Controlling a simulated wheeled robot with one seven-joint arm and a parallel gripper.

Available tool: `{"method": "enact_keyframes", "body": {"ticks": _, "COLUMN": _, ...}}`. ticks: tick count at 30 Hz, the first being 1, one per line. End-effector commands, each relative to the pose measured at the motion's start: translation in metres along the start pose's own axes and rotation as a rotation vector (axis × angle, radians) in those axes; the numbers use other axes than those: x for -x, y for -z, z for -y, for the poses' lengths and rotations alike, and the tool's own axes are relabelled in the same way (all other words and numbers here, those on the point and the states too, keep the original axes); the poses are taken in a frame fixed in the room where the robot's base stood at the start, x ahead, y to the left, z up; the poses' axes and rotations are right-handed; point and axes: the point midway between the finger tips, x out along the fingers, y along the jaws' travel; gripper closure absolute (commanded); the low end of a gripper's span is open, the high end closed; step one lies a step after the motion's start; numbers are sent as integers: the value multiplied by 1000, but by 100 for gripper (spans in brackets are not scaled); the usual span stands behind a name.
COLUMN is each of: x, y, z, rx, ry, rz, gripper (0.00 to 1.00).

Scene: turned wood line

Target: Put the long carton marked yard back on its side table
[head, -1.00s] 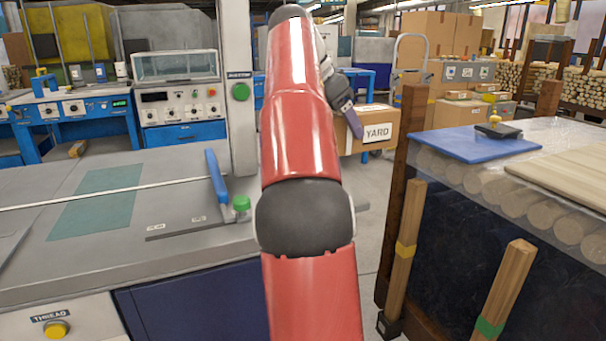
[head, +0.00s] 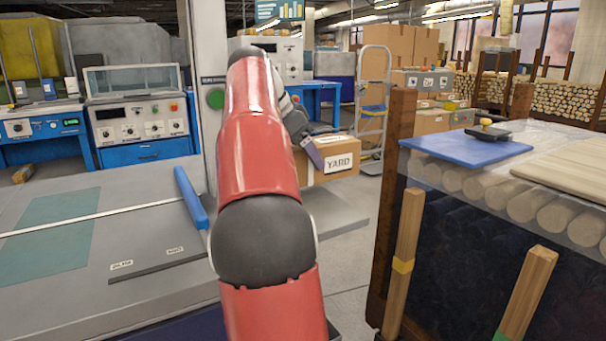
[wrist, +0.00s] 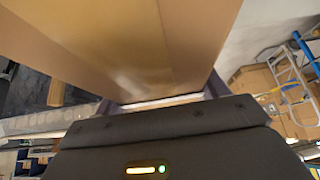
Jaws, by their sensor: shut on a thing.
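The long carton marked YARD (head: 338,161) is brown cardboard with a white label, held out ahead of my red arm in the head view. My gripper (head: 312,152) is shut on the carton, with a dark finger against its near side. In the wrist view the carton (wrist: 125,45) fills the upper middle, between the two finger edges of my gripper (wrist: 160,102). The carton's left end is hidden behind my arm in the head view. I cannot tell which surface is its side table.
A grey bench (head: 100,225) with a blue handle (head: 190,197) lies at left. At right stands a wooden-posted rack of rolls with a blue mat (head: 465,149) on top. A hand truck (head: 372,105) and stacked cartons (head: 400,55) stand behind. Grey floor shows between bench and rack.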

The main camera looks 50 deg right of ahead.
Motion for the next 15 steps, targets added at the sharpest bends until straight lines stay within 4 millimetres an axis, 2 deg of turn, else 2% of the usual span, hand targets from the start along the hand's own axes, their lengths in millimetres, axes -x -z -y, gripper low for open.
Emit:
{"method": "enact_keyframes", "body": {"ticks": 3, "x": -18, "y": -12, "z": 0, "rx": 2, "ry": 0, "rz": 0, "gripper": 73}}
{"method": "enact_keyframes", "body": {"ticks": 6, "x": -25, "y": -17, "z": 0, "rx": 2, "ry": 1, "rz": 0, "gripper": 73}}
{"method": "enact_keyframes", "body": {"ticks": 15, "x": -26, "y": -17, "z": 0, "rx": 1, "ry": 2, "rz": 0, "gripper": 73}}
